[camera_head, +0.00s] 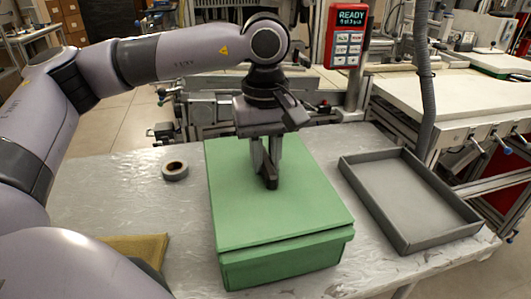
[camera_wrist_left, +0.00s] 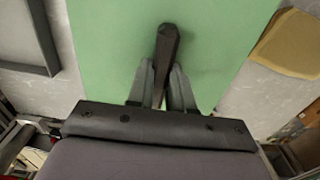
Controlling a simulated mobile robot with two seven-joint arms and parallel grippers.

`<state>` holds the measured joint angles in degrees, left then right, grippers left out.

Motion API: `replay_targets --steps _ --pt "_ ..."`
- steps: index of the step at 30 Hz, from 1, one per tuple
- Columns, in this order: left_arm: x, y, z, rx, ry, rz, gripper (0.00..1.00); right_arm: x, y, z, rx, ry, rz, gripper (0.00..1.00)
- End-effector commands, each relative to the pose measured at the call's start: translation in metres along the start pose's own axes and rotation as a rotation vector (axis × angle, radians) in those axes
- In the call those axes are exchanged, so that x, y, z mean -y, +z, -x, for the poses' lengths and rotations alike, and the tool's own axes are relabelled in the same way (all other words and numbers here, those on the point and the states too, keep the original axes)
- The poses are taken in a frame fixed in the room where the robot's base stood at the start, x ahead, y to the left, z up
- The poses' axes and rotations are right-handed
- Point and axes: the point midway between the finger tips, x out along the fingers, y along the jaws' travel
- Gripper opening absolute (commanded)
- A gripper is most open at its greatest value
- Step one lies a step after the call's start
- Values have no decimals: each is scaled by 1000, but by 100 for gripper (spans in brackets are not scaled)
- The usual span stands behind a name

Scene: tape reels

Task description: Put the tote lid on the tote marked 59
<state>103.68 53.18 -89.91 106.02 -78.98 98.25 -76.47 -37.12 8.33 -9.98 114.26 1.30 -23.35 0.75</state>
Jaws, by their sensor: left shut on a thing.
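The green tote lid (camera_head: 300,210) lies over the top of a green tote (camera_head: 285,270), lined up closely with it. A thin dark line shows between them along the front, and I cannot tell if the lid is fully seated. No number 59 is readable on the tote. My left gripper (camera_head: 267,165) points down at the middle of the lid and is shut on its dark bar handle (camera_head: 270,181). In the left wrist view the fingers (camera_wrist_left: 161,85) close on both sides of the handle (camera_wrist_left: 167,45). My right gripper is not in view.
A shallow grey tray (camera_head: 410,200) stands right of the tote. A roll of grey tape (camera_head: 175,170) lies to the left, and a tan pad (camera_head: 138,248) is at the front left. A red control box (camera_head: 347,35) reads READY behind. The table (camera_head: 110,190) is clear around the tape.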

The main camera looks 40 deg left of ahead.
Motion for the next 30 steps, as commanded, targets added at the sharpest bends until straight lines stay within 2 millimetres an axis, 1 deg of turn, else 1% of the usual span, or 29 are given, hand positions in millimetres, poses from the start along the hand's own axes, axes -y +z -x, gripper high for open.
replay_targets --steps 5,6,8,9,17,20,30 --pt "0 0 1 0 1 0 0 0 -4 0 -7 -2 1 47" --pt "0 0 1 0 1 0 24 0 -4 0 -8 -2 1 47" --pt "0 0 1 0 1 0 43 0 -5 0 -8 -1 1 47" --pt "0 0 1 0 1 0 50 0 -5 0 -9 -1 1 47" --pt "0 0 1 0 0 0 50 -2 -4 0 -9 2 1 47" --pt "0 0 7 0 1 0 50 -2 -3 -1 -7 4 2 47" --pt "-1 0 59 0 3 0 50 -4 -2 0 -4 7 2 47"
